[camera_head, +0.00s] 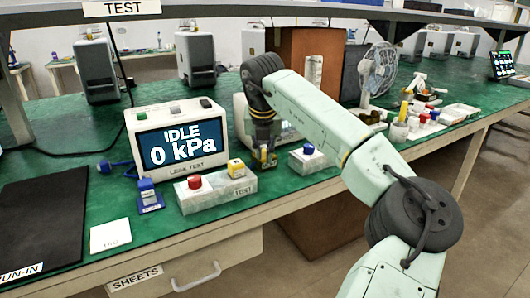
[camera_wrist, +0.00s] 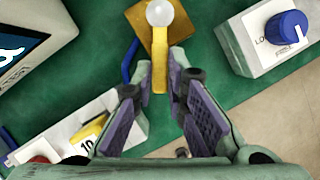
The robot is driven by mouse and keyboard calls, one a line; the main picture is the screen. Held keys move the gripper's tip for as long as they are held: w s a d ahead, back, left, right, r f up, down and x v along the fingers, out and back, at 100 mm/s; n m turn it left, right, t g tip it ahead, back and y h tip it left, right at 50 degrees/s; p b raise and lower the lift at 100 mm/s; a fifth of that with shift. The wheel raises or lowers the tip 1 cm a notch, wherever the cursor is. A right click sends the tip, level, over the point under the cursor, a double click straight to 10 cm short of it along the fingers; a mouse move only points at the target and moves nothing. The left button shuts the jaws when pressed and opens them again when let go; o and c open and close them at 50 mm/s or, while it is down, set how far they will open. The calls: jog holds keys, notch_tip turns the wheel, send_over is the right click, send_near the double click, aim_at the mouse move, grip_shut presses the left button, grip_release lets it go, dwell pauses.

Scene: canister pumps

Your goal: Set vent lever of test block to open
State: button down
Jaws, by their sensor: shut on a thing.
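The test block shows in the wrist view as a brass-coloured block (camera_wrist: 146,34) on the green bench, with a blue hose beside it. A yellow lever (camera_wrist: 160,52) with a pale round cap at its far end runs from over the block toward my gripper (camera_wrist: 163,78). My gripper's two dark fingers are closed about the lever's near end. In the head view my gripper (camera_head: 264,157) points down at the bench, and its fingers mostly hide the block and lever. I cannot tell the lever's setting.
Left of my gripper stand a LEAK TEST display (camera_head: 178,142) reading IDLE 0 kPa and a pale box (camera_head: 216,194) with a red button and yellow piece. A blue-knobbed box (camera_head: 312,164) is close on the right. The bench's front edge is near.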

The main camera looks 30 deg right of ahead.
jog(key=c, duration=1.9)
grip_release()
jog(key=shift+r, duration=0.1)
jog(key=v, duration=1.2)
